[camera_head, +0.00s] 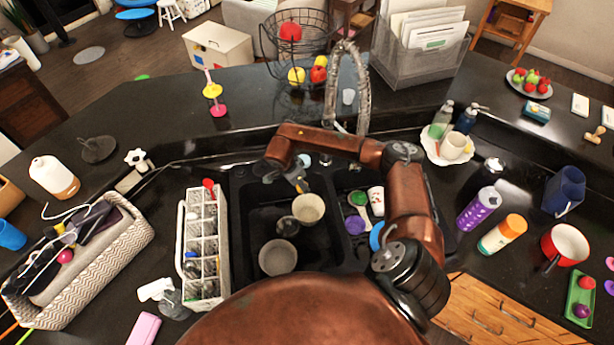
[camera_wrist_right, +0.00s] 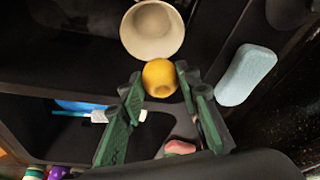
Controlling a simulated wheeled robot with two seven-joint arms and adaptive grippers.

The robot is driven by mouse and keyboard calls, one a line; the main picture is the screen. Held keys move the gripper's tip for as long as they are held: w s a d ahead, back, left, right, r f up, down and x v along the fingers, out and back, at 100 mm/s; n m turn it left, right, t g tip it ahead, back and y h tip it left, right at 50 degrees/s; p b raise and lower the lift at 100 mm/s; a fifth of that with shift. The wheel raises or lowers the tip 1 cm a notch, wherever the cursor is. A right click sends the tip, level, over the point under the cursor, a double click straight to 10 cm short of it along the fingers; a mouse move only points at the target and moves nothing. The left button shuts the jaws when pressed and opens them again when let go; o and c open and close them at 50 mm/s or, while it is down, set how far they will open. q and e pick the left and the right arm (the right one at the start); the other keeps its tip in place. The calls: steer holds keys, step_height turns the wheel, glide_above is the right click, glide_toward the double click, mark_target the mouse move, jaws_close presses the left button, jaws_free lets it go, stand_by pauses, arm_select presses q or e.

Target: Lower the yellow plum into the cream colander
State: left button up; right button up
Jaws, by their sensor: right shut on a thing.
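The yellow plum (camera_wrist_right: 160,78) is held between the two green fingertips of my right gripper (camera_head: 298,181), which is shut on it. In the wrist view the cream colander (camera_wrist_right: 152,32) is just beyond the plum, its round opening facing the camera, and the plum overlaps its near rim. In the head view the colander (camera_head: 309,208) stands in the left sink basin, close below my right gripper. The plum cannot be made out in the head view. Whether the plum is over the opening or short of it I cannot tell. My left gripper is not in view.
A grey bowl (camera_head: 278,257) sits in the same basin, nearer me. A pale blue sponge (camera_wrist_right: 246,75) lies beside the gripper. The right basin holds a patterned cup (camera_head: 376,200) and other items. A white divided caddy (camera_head: 205,250) stands left of the sink; the faucet (camera_head: 345,85) rises behind.

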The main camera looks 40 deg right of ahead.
steer(key=shift+s+d+m, duration=0.25)
steer(key=shift+d+m, duration=0.15)
steer(key=shift+d, duration=0.3)
steer(key=shift+s+d+f+p, duration=0.1)
steer(key=shift+d+f+p, duration=0.05)
steer(key=shift+d+p, duration=0.15)
steer(key=shift+d+f+m, duration=0.1)
steer(key=shift+f+m, duration=0.15)
steer(key=shift+m, duration=0.05)
arm_select(q)
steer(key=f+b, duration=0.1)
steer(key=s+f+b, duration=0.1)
steer(key=b, duration=0.1)
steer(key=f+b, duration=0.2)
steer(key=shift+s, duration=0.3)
arm_select(e)
step_height(320, 180, down, 10)
steer(key=shift+r, duration=0.15)
arm_select(q)
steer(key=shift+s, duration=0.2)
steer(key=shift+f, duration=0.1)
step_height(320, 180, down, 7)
steer(key=b, duration=0.7)
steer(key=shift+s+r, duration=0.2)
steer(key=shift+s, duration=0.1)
arm_select(e)
steer(key=shift+f, duration=4.05)
